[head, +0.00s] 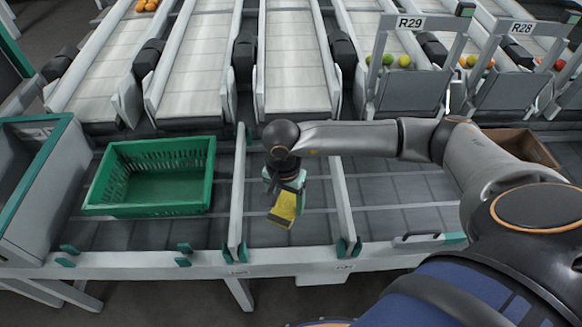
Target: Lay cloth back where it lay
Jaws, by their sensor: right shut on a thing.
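The cloth (284,208) is yellow with a dark patch on its lower edge. It hangs in the jaws of my right gripper (286,190), which points down and is shut on it. The gripper and cloth are over the grey table section just right of a pale upright divider. I cannot tell whether the cloth touches the surface below. My left gripper is not in the view.
A green empty crate (150,208) stands in the bay to the left. Pale dividers (238,200) flank the cloth's bay. A brown box (520,146) is at the right. The bay floor around the cloth is clear.

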